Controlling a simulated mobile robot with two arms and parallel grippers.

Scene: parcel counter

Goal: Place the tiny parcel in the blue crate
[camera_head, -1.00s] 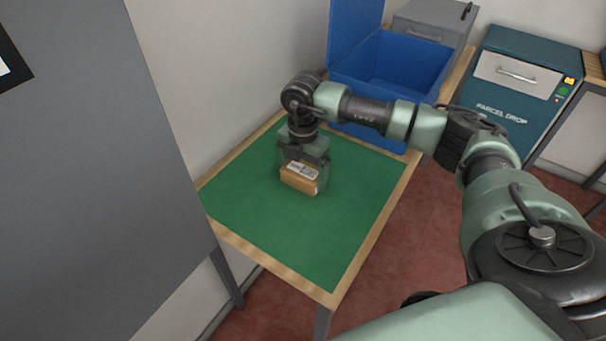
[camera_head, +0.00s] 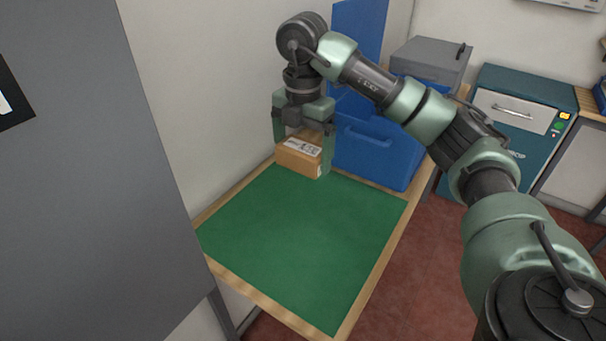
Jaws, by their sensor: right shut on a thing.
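The tiny parcel (camera_head: 299,163) is a small brown box with a white label on top. My right gripper (camera_head: 303,150) is shut on it, with a green finger on each side, and points downward. The parcel appears to be held above the far end of the green mat. The blue crate (camera_head: 377,158) stands on the table's far end, just right of and behind the parcel. Its raised blue lid (camera_head: 357,38) shows behind my arm. My arm hides much of the crate's opening. My left gripper is not in view.
The green mat (camera_head: 300,245) on the wooden table is bare. A grey box (camera_head: 430,60) stands behind the crate. A teal parcel drop cabinet (camera_head: 519,110) is at the right. A large grey panel (camera_head: 90,190) fills the left side, and a wall runs along the table.

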